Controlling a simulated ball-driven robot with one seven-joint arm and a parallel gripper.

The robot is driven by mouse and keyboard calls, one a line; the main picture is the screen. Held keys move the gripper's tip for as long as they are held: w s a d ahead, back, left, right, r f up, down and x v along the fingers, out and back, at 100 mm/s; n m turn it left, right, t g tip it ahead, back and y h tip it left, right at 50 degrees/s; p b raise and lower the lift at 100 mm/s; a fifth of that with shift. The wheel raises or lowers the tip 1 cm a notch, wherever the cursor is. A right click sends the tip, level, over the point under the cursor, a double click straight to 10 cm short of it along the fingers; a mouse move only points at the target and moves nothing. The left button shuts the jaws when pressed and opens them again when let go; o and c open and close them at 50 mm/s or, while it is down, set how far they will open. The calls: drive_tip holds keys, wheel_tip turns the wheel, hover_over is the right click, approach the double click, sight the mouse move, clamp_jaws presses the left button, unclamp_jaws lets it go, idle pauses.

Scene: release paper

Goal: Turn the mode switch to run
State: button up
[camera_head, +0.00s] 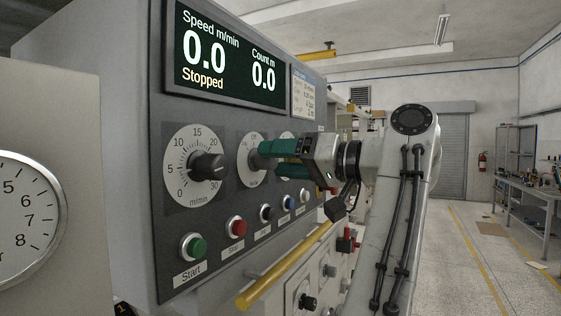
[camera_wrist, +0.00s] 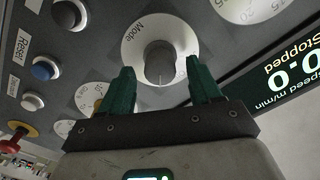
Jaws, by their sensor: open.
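The mode switch is a dark round knob (camera_wrist: 159,62) on a white dial marked Mode (camera_wrist: 136,45) in the wrist view. A thin pale line shows on the knob on the side towards my gripper. In the head view part of the dial (camera_head: 244,162) shows, and the knob is mostly hidden by my fingers. My gripper (camera_head: 264,157) is open at the dial with teal fingers. In the wrist view the fingers (camera_wrist: 160,68) lie on either side of the knob, with gaps visible. The run label cannot be read.
The panel display (camera_head: 228,55) reads speed 0.0, count 0.0 and Stopped. A speed dial knob (camera_head: 207,166) is left of the mode dial. Below are a green Start button (camera_head: 194,246), a red button (camera_head: 236,227) and others. A yellow rail (camera_head: 285,267) runs below the panel.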

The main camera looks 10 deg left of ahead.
drive_tip(key=b+v, duration=0.3)
drive_tip(key=v, duration=0.7)
drive_tip(key=shift+d, duration=0.25)
drive_tip(key=d+f+m+t+h, duration=0.1)
drive_tip(key=d+f+m+h, duration=0.3)
drive_tip(key=f, duration=1.3)
drive_tip(key=d+f+m+h, duration=0.1)
drive_tip(key=d+f+h, duration=0.4)
drive_tip(key=f, duration=1.2)
drive_tip(key=s+d+f+m+h, duration=0.1)
drive_tip(key=s+d+f, duration=0.2)
drive_tip(key=f, duration=0.3)
drive_tip(key=s+d+f+g+h, duration=0.1)
drive_tip(key=s+d+f, duration=0.15)
drive_tip(key=f, duration=0.35)
drive_tip(key=s+d+f+m+h, duration=0.1)
drive_tip(key=s+d+f, duration=0.2)
drive_tip(key=s+f, duration=0.15)
drive_tip(key=s+d+f+g+h, duration=0.1)
drive_tip(key=s+f, duration=0.4)
drive_tip(key=s, duration=0.5)
drive_tip(key=s+d+f+g+h, duration=0.2)
drive_tip(key=s+f, duration=0.4)
drive_tip(key=s, duration=0.5)
drive_tip(key=s+d+f+g+h, duration=0.2)
drive_tip(key=s+d+f, duration=0.2)
drive_tip(key=s, duration=0.6)
wheel_tip(320, 180, down, 2)
drive_tip(key=shift+s+f, duration=0.2)
drive_tip(key=shift+s, duration=0.05)
